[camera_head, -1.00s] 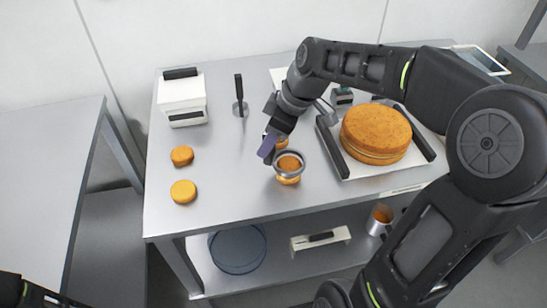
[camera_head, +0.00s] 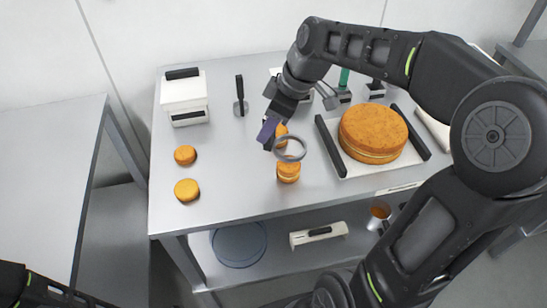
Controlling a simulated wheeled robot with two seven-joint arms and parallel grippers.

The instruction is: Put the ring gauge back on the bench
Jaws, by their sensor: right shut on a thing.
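The ring gauge (camera_head: 303,155) is a thin grey metal ring. My right gripper (camera_head: 272,143) is shut on its left edge and holds it in the air, tilted, over the bench (camera_head: 225,190). A small filled round (camera_head: 289,172) of orange-brown cake stands on the bench just below the ring, apart from it. Another small round (camera_head: 281,133) shows partly behind the gripper. Of my left arm, only a dark part shows at the bottom left corner; its gripper is out of view.
A large filled cake (camera_head: 374,131) sits on a white tray with black handles (camera_head: 345,170). Two small rounds (camera_head: 185,155) (camera_head: 187,190) lie at left.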

